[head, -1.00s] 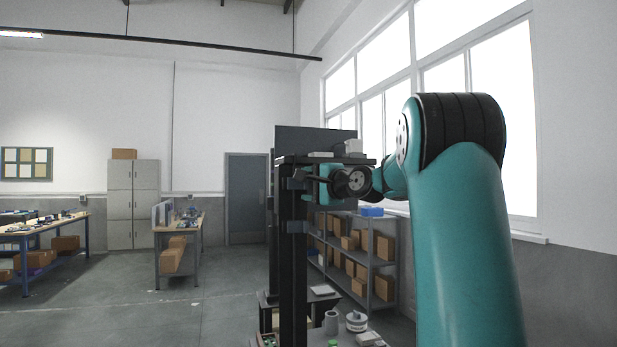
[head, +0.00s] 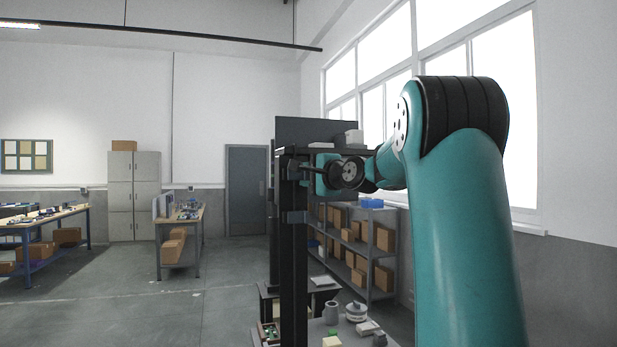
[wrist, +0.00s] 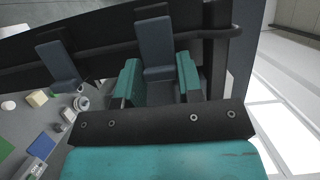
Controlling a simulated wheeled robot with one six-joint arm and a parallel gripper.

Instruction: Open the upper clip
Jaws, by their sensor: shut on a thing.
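The upper clip (wrist: 154,42) is a blue-grey tab on a dark post, around a black cable or bar. In the wrist view my gripper (wrist: 160,82) has its two teal fingers on either side of the clip's lower end and is shut on it. In the head view my gripper (head: 308,176) is at the upper part of the black columns (head: 292,255), and its contact with the clip is too small to make out. A second, similar clip (wrist: 58,64) stands to the left in the wrist view, apart from my fingers.
A table at the base of the columns holds a grey cup (head: 331,312), a round pot (head: 356,311) and small items. A shelf with boxes (head: 384,239) stands behind. Workbenches (head: 180,222) are at the left, with open floor between.

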